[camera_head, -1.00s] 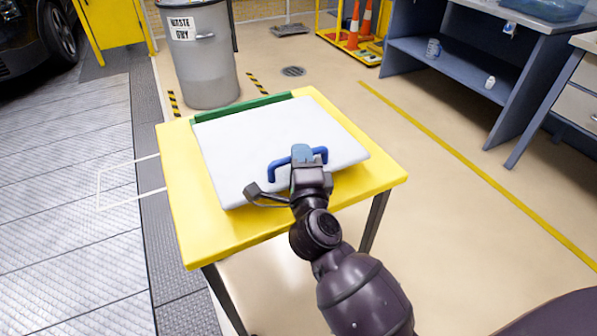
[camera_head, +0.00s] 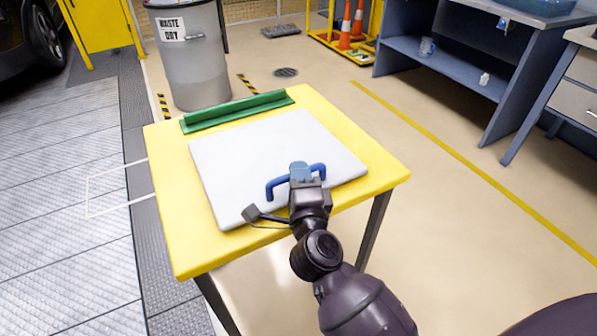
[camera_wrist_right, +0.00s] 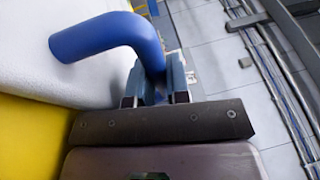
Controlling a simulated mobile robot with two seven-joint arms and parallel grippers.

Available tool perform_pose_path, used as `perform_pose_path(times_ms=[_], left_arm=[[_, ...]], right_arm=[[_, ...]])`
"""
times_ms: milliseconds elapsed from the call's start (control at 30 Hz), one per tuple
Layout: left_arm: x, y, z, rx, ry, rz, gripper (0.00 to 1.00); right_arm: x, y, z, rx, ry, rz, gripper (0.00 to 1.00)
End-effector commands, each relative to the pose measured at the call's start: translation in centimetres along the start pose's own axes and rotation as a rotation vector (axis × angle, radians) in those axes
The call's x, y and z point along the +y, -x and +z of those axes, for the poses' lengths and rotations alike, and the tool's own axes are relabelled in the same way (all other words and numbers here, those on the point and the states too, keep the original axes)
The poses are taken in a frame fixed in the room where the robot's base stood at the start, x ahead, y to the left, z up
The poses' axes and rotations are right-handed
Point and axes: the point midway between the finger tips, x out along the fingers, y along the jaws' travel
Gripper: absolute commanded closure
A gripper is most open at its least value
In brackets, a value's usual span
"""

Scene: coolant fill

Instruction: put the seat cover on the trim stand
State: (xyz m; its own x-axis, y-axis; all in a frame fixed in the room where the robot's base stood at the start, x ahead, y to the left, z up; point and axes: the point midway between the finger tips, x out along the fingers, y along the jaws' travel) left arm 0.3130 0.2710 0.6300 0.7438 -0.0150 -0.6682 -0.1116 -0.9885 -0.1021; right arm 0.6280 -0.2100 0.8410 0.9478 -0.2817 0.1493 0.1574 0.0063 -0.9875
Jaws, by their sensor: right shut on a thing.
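The seat cover (camera_head: 262,150) is a flat white panel with a blue handle (camera_head: 277,187) near its front edge. It lies over the yellow top of the trim stand (camera_head: 168,160), with a strip of yellow between it and the green rail (camera_head: 237,111) at the back. I cannot tell if it touches the top everywhere. My right gripper (camera_head: 302,172) is shut on the handle. In the right wrist view the fingers (camera_wrist_right: 158,85) close around one end of the handle (camera_wrist_right: 105,38), beside the white panel (camera_wrist_right: 60,75). My left gripper is out of view.
A grey waste bin (camera_head: 193,60) stands behind the stand. A blue-grey workbench (camera_head: 450,68) with a low shelf is at the back right. A yellow rack with orange cones (camera_head: 345,28) stands at the back. The floor right of the stand is clear.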

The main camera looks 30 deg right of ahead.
Motion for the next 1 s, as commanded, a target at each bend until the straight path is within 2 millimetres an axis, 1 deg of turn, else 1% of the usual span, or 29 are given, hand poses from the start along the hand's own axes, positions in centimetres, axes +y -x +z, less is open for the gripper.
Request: perform_pose_path(times_ms=[67, 100, 233, 267, 533, 633, 700, 767, 1000], left_arm=[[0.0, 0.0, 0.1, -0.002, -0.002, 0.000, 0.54], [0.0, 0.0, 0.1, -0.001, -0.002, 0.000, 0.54], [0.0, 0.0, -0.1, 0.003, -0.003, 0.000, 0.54], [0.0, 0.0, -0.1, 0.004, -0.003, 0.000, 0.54], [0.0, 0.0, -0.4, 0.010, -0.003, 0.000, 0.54], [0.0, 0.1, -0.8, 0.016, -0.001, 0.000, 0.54], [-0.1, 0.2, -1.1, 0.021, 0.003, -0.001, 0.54], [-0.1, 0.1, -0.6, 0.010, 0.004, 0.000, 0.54], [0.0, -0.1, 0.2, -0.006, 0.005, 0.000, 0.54]], right_arm=[[0.1, 0.0, 0.0, -0.001, 0.000, -0.001, 1.00], [0.2, 0.0, 0.0, 0.000, 0.000, 0.000, 0.81], [0.2, 0.0, 0.0, 0.000, 0.000, -0.001, 0.61], [0.2, 0.0, 0.0, 0.000, 0.000, -0.001, 0.58], [0.1, 0.0, 0.0, 0.000, 0.000, -0.001, 0.58], [-0.6, -0.1, 0.0, 0.000, -0.001, -0.004, 0.58], [-1.5, -0.2, 0.1, -0.001, -0.003, -0.006, 0.58], [-0.9, 0.8, 0.0, 0.000, 0.001, 0.001, 0.58], [-0.8, 4.9, 0.0, 0.000, 0.000, 0.004, 0.58]])
